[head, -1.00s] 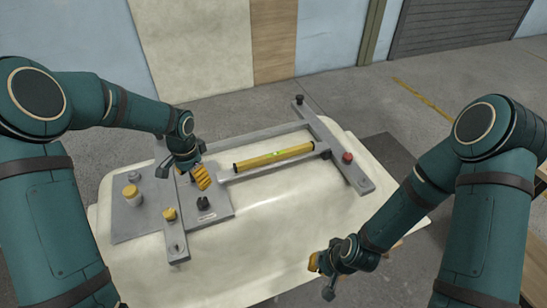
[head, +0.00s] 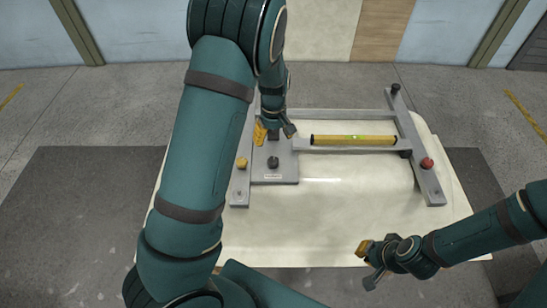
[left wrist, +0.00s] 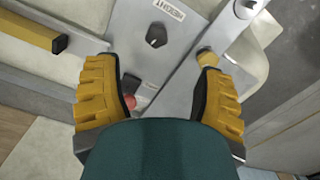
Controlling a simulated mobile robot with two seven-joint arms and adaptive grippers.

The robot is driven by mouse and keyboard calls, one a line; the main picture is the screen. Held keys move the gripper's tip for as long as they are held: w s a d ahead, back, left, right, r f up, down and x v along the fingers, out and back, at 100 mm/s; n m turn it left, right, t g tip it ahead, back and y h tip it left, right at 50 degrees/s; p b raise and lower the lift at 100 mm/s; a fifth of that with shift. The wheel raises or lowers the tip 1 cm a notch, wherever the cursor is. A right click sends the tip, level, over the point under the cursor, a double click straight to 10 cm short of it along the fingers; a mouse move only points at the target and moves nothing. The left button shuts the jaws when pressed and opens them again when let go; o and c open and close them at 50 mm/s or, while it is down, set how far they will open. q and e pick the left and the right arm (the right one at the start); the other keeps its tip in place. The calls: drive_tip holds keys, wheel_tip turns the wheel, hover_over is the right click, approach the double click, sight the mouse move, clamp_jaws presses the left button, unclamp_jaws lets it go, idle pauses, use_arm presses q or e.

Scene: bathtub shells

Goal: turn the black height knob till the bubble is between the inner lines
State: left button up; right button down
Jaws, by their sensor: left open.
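The black height knob (head: 273,162) stands on a grey plate beside a small label; it also shows at the top of the left wrist view (left wrist: 157,37). My left gripper (head: 266,131) is open and empty over the far part of the plate, beyond the knob and apart from it. Its two yellow fingers (left wrist: 158,98) are spread in the left wrist view. The yellow level (head: 340,140) lies on a grey bar, with a green vial (head: 355,138); the bubble and lines are too small to read. My right gripper (head: 367,263) is over the near right of the pale shell, holding nothing visible.
A yellow knob (head: 242,163) stands left of the height knob and close to my right-hand finger in the left wrist view (left wrist: 207,60). A red knob (head: 427,163) and a black knob (head: 395,88) sit on the right bar. The pale shell's near surface (head: 320,215) is clear.

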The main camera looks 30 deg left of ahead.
sight(273, 160)
use_arm(q)
drive_tip(key=f, duration=0.4)
drive_tip(key=f+n+b, duration=0.1)
drive_tip(key=f, duration=0.3)
drive_tip(key=f+n, duration=0.1)
drive_tip(key=f, duration=0.3)
drive_tip(key=shift+w+a+f+b, duration=0.2)
drive_tip(key=shift+w+f+b, duration=0.1)
drive_tip(key=shift+f+b, duration=0.1)
